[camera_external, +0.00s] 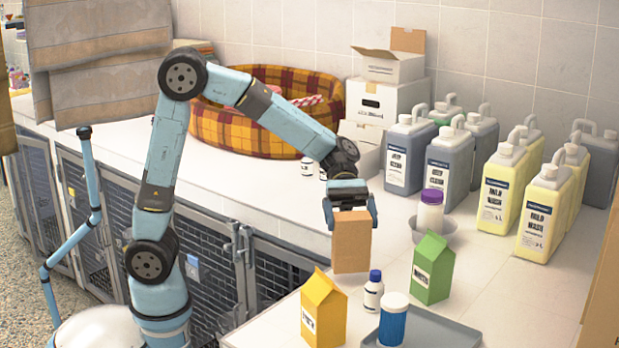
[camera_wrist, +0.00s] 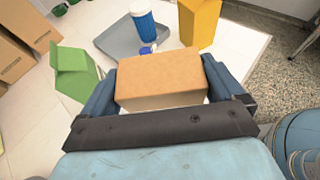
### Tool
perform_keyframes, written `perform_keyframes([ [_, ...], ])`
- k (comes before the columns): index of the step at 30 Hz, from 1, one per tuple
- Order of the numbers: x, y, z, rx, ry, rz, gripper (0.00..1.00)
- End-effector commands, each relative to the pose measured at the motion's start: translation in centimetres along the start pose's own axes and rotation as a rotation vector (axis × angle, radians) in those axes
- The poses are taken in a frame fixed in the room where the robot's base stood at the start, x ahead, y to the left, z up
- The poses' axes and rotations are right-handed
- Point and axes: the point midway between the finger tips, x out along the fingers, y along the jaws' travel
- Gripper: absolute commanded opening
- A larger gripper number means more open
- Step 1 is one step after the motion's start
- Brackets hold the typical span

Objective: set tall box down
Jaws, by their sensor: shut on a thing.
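The tall box (camera_external: 352,243) is plain brown cardboard and hangs upright below my gripper (camera_external: 349,204). My gripper is shut on its upper end, with one finger on each side. In the wrist view the box's top (camera_wrist: 160,78) fills the space between the fingers of my gripper (camera_wrist: 168,88). In the external view the box's lower end is near the counter top (camera_external: 270,335), behind the yellow carton and the small white bottle. I cannot tell whether its base touches the counter.
Several jugs (camera_external: 503,190) stand behind right. A plaid pet bed (camera_external: 240,130) lies behind. Kennels line the counter's front.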

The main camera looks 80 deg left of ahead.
Motion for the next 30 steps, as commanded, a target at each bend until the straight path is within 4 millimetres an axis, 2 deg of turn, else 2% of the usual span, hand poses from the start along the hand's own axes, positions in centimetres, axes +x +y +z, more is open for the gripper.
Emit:
perform_keyframes([
  [6,0.6,0.8,-0.9,-0.001,0.000,-0.001,0.31],
  [12,1.6,0.7,-3.2,-0.002,0.000,-0.002,0.31],
  [23,1.7,0.7,-3.6,0.000,0.000,0.000,0.31],
  [24,1.7,0.7,-3.7,0.000,0.000,0.000,0.97],
  [25,1.7,0.7,-3.7,0.000,0.000,0.000,0.99],
  [30,1.7,0.7,-3.7,0.000,0.000,-0.001,1.00],
])
